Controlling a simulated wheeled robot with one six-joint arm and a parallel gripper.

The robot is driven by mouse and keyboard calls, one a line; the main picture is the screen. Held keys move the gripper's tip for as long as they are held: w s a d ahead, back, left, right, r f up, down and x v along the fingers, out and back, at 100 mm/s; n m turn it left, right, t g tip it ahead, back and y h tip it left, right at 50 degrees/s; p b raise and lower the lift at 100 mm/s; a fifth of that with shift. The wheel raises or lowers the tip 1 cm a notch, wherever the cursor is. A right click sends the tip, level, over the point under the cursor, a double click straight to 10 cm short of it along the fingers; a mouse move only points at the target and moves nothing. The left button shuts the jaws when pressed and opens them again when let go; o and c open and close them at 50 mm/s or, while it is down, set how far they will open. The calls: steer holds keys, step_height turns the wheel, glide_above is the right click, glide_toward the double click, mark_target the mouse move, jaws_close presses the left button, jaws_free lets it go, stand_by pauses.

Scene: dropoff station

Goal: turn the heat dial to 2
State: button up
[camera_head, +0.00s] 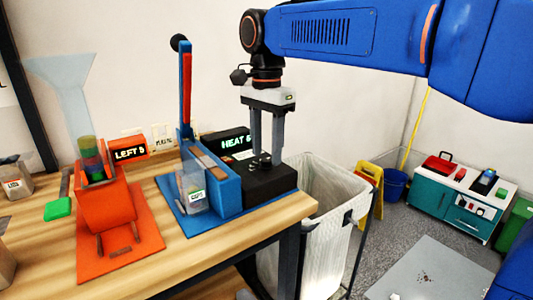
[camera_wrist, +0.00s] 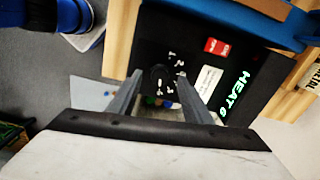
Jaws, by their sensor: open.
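The heat dial (camera_head: 262,161) is a small dark knob on top of a black heat box (camera_head: 270,183) at the table's right end. In the wrist view the dial (camera_wrist: 160,76) has small white numbers around part of it. The box's green display (camera_wrist: 237,91) reads "HEAT" and a digit that I cannot read surely, perhaps 6. My gripper (camera_head: 266,153) points down over the dial, and in the wrist view its open fingers (camera_wrist: 159,80) lie on either side of the knob. I cannot tell whether they touch it.
A blue press with a tall lever (camera_head: 186,90) stands left of the box, with a clear cup (camera_head: 193,190) before it. An orange stand (camera_head: 105,208) is further left. A white-lined bin (camera_head: 335,195) stands beyond the table's right edge.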

steer(key=shift+f, duration=0.8)
steer(key=c, duration=1.1)
steer(key=shift+o, duration=0.2)
